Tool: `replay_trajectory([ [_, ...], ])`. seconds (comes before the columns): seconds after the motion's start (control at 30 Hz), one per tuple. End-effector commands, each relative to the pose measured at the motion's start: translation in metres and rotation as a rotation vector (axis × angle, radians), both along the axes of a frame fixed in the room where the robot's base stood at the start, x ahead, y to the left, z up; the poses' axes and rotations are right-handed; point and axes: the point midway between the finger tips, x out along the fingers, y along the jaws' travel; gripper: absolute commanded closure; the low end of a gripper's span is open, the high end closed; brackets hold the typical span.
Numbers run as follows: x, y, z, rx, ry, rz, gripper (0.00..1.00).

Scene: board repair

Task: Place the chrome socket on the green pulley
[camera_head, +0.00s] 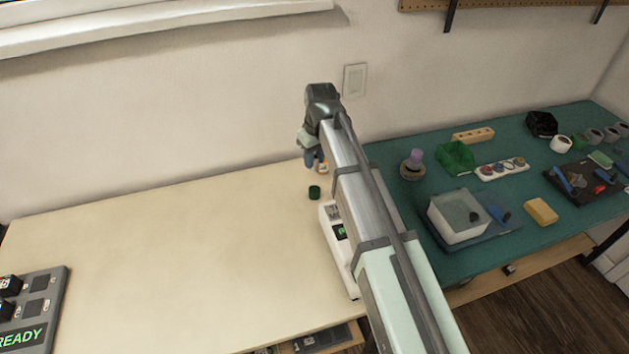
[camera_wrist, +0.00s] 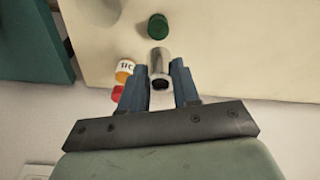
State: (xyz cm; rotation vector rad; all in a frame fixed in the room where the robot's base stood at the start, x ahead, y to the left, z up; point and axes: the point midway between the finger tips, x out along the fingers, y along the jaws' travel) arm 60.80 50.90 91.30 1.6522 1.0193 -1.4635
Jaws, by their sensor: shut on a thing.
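The chrome socket (camera_wrist: 160,60) is a shiny cylinder between the blue fingers of my gripper (camera_wrist: 158,76) in the wrist view. My gripper is shut on it. The green pulley (camera_wrist: 158,27) is a small dark green round piece on the cream table, just beyond the socket in the wrist view and apart from it in the picture. In the head view the green pulley (camera_head: 314,192) sits a little in front of my gripper (camera_head: 312,163). The socket cannot be made out clearly in the head view.
A white-labelled orange cylinder (camera_wrist: 124,70) and a red piece (camera_wrist: 118,92) stand close beside my gripper. A white device (camera_head: 337,250) with a green display stands partly under my arm. The table's left side is clear up to a grey panel (camera_head: 50,310). A teal mat (camera_head: 440,222) with several objects lies right.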

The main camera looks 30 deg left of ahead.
Motion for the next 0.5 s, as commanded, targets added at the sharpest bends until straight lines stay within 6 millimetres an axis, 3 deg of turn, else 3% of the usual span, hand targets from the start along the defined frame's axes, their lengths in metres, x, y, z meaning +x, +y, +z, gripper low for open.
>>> replay_trajectory([
  [0.2, -0.001, -0.001, -0.035, -0.002, 0.001, 0.0, 1.0],
  [0.5, -0.001, 0.0, -0.058, -0.001, 0.001, -0.001, 1.0],
])
